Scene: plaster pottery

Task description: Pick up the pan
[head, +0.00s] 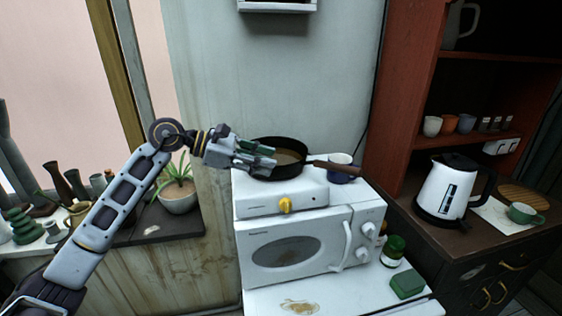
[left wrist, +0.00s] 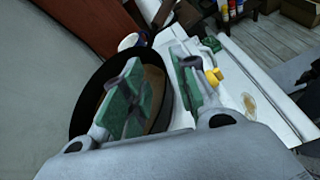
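The pan (head: 292,158) is a round black frying pan with a brownish inside and a dark handle (head: 338,168) pointing right. It sits on a small white cooker on top of the microwave. My left gripper (head: 266,157) is at the pan's left near side. In the left wrist view, the green-padded fingers (left wrist: 160,92) are apart. One finger is over the inside of the pan (left wrist: 88,93) and the other is outside its rim, with part of the rim showing between them. I cannot tell whether either finger touches the pan. My right gripper is not in view.
A blue-and-white mug (head: 340,160) stands close behind the handle. The cooker (head: 262,203) with its yellow knob rests on the microwave (head: 290,250). A potted plant (head: 178,192) stands left, under my arm. A kettle (head: 447,190) is on the right cabinet.

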